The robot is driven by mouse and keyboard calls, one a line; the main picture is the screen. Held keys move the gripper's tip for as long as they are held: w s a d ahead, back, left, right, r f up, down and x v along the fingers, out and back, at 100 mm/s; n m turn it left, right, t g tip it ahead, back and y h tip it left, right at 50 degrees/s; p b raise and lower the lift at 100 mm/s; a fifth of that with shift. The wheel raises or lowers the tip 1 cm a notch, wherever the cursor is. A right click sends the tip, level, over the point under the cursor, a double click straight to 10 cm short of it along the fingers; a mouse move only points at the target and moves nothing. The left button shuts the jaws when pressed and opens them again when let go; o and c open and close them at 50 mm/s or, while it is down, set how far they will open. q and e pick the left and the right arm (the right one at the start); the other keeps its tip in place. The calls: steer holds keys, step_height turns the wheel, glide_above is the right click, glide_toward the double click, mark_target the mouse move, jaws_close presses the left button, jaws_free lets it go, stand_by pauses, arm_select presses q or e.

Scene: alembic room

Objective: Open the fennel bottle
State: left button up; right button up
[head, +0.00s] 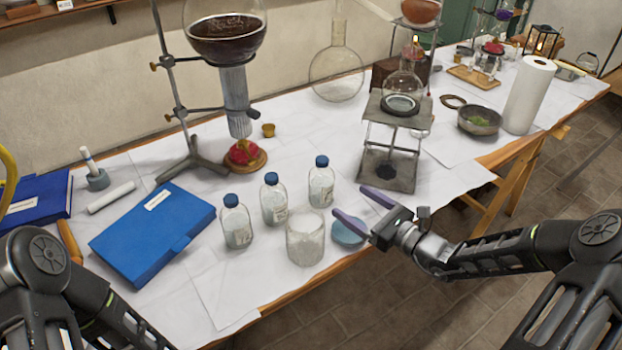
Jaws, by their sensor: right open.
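Three clear glass bottles with blue caps stand upright on the white paper: a left one (236,228), a middle one (273,205) and a right one (321,187). All three caps are on. Their labels are too small to read, so I cannot tell which is fennel. My right gripper (350,202) is open and empty, its purple fingers pointing left, just right of and in front of the right bottle. It appears apart from that bottle. My left arm shows at the lower left, but its gripper is out of view.
An open glass jar (305,244) stands in front of the bottles, with a round blue object (348,232) beside it under my right gripper. A blue folder (153,234) lies left. A metal stand (389,168) with a flask is behind my gripper. The table's front edge is close.

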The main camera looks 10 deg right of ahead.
mark_target(330, 188)
steer(key=shift+s+d, duration=0.1)
steer(key=shift+s, duration=0.1)
steer(key=x, duration=0.6)
steer(key=shift+w+a, duration=0.25)
steer(key=shift+w, duration=0.15)
steer(key=shift+p+x, duration=0.45)
steer(key=shift+x, duration=2.2)
steer(key=shift+w+d, duration=0.1)
steer(key=shift+d, duration=0.1)
jaws_close()
